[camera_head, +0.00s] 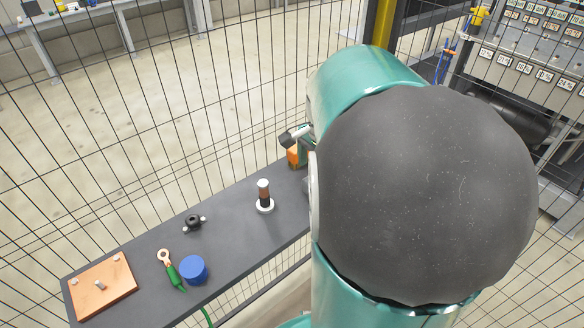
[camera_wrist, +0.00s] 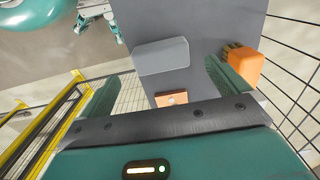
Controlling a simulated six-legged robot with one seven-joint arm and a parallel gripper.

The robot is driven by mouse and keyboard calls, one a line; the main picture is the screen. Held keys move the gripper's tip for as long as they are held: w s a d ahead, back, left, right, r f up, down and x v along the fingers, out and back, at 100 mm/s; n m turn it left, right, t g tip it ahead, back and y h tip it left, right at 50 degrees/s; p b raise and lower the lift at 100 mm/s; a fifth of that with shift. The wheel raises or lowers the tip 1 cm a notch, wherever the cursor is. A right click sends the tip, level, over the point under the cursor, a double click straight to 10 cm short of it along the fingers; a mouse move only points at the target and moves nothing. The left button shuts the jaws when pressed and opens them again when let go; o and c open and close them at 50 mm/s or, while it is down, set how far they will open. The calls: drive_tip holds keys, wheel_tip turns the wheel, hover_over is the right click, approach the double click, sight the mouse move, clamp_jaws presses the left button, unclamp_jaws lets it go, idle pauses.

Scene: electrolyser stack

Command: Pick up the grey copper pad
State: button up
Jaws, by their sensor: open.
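A light grey block (camera_wrist: 160,55), which looks like the grey copper pad, shows in the wrist view over the dark grey bench top. My gripper (camera_wrist: 161,78) is open, with one green finger on each side of the block's near edge in the picture. No contact between the fingers and the block is visible, and I cannot judge the gap in depth. In the head view, my large arm hides the pad and most of the gripper.
An orange brush (camera_wrist: 245,68) lies right of the pad. The bench (camera_head: 138,252) also holds a copper plate (camera_head: 103,287), a blue cylinder (camera_head: 194,269), a green-handled lug (camera_head: 172,269), a black fitting (camera_head: 194,222) and an upright brown-and-white post (camera_head: 264,197). Wire mesh fencing stands behind.

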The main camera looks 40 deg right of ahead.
drive_tip(key=shift+f, duration=3.05)
drive_tip(key=c, duration=1)
